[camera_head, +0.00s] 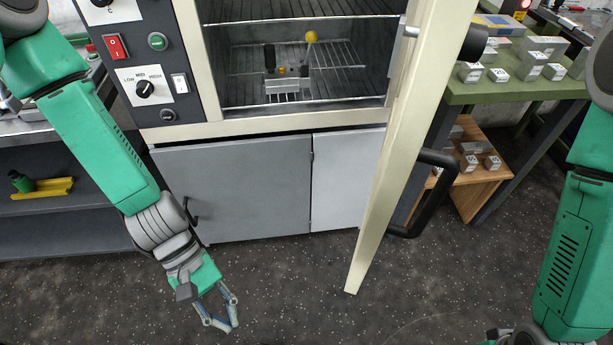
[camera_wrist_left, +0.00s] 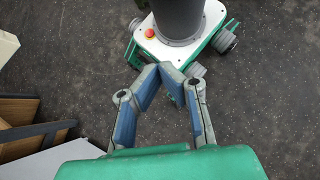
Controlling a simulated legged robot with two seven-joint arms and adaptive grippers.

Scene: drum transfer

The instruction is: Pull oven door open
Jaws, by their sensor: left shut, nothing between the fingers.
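The oven door (camera_head: 409,140) stands wide open, swung out toward me at the right of the oven, seen nearly edge-on in the head view. Its black handle (camera_head: 434,196) is on the door's outer face, to the right. The oven (camera_head: 300,60) is open to view, with wire racks and a small rack holding dark and yellow-topped items inside. My left gripper (camera_head: 222,318) is low over the floor, left of the door and apart from it. In the left wrist view its fingertips (camera_wrist_left: 172,72) meet with nothing between them. My right arm shows at the right edge; its gripper fingers are out of view.
A control panel (camera_head: 140,70) with knobs and switches is left of the oven. Grey cabinet doors (camera_head: 240,185) are below it. A green table (camera_head: 515,88) with several small metal blocks stands at the right. The speckled floor in front is clear.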

